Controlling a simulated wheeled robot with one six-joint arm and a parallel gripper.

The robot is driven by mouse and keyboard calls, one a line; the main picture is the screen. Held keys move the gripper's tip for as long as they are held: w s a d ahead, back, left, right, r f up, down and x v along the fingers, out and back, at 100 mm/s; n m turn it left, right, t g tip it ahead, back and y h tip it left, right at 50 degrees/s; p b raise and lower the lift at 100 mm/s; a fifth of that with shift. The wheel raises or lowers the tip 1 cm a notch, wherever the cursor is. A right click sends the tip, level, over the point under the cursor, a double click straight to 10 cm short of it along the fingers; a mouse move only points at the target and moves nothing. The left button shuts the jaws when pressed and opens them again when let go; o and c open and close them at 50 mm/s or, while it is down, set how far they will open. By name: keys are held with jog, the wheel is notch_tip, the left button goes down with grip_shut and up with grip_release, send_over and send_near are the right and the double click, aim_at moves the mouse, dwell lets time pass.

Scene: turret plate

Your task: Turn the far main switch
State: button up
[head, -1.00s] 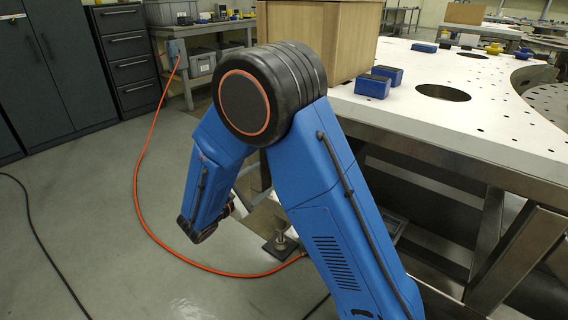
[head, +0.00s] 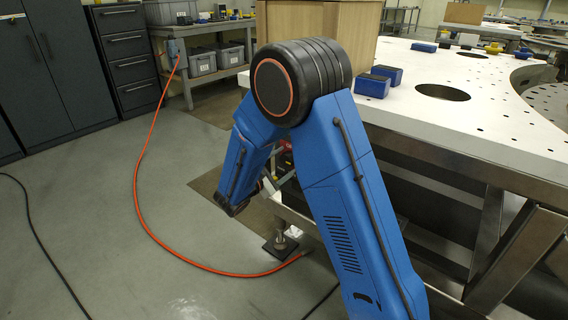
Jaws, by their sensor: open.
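No switch can be made out for certain as the main switch. A small red and dark part (head: 284,146) shows under the wooden box, partly hidden behind my arm; I cannot tell what it is. A grey box (head: 173,49) with the orange cable running from it is fixed at the left end of the far bench. My arm is bent over, with its wrist (head: 232,206) low beside the table's leg, above the floor.
A white table plate (head: 480,130) with round holes fills the right. Blue blocks (head: 373,86) and a wooden box (head: 330,25) stand on it. A metal foot (head: 281,243) rests below. An orange cable (head: 146,215) crosses the open floor at left. Dark cabinets (head: 45,60) stand behind.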

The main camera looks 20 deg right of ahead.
jog(key=c, duration=1.1)
jog(key=shift+o, duration=0.2)
jog(key=shift+n, duration=0.4)
jog(key=n, duration=1.2)
jog(key=shift+n, duration=0.4)
jog(key=shift+w+n, duration=0.1)
jog(key=shift+n, duration=1.9)
